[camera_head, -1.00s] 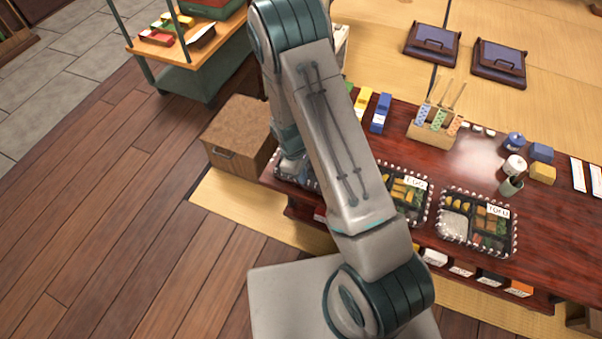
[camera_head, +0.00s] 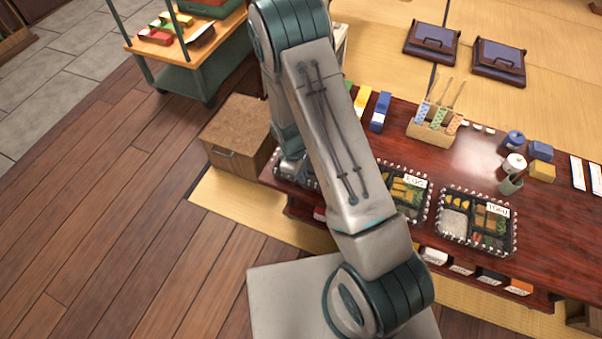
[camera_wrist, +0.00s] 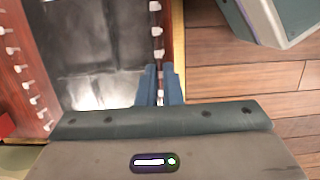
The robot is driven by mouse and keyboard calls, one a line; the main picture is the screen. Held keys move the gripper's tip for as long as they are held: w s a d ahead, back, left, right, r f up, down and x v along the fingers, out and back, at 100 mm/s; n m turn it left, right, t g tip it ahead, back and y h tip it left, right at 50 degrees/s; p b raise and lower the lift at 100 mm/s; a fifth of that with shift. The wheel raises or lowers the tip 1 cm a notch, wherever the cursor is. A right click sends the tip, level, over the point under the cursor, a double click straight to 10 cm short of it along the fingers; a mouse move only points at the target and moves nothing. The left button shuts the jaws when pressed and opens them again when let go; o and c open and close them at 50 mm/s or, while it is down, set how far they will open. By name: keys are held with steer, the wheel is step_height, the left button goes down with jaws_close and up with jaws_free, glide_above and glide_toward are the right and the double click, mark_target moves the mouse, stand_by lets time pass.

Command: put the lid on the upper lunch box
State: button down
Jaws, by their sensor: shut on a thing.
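My gripper (camera_wrist: 159,86) is shut, its two blue fingers together at the right edge of a dark, glossy flat panel (camera_wrist: 95,45) that looks like the lid. Rows of white pegs run along the panel's left and right sides. I cannot tell whether the panel touches what lies under it. In the head view my arm hides the gripper. Three lunch boxes stand in peg-edged places on the dark red table: one at the left (camera_head: 283,170), partly behind my arm, the egg box (camera_head: 416,216), partly covered by my arm, and the tofu box (camera_head: 453,224). Both labelled boxes show food.
The table (camera_head: 480,155) also bears a chopstick holder (camera_head: 430,133), blue and yellow packets and small jars. A brown cabinet (camera_head: 238,135) stands left of it, and a cart (camera_head: 190,60) stands farther back. The wooden floor at the left is clear.

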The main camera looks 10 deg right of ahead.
steer(key=shift+b+x, duration=0.8)
steer(key=shift+x, duration=0.3)
stand_by(1.2)
steer(key=shift+w+a, duration=0.2)
steer(key=c, duration=0.9)
jaws_free()
steer(key=shift+c, duration=0.2)
steer(key=shift+s+d+p+v, duration=0.25)
steer(key=shift+p+v, duration=0.75)
steer(key=shift+v, duration=0.3)
steer(key=shift+s+d+p+v, duration=0.2)
steer(key=shift+p+v, duration=0.75)
steer(key=shift+v, duration=0.35)
steer(key=shift+s+d+p+v, duration=0.15)
steer(key=shift+d+p+v, duration=0.1)
steer(key=shift+p+v, duration=0.9)
steer(key=shift+r, duration=0.3)
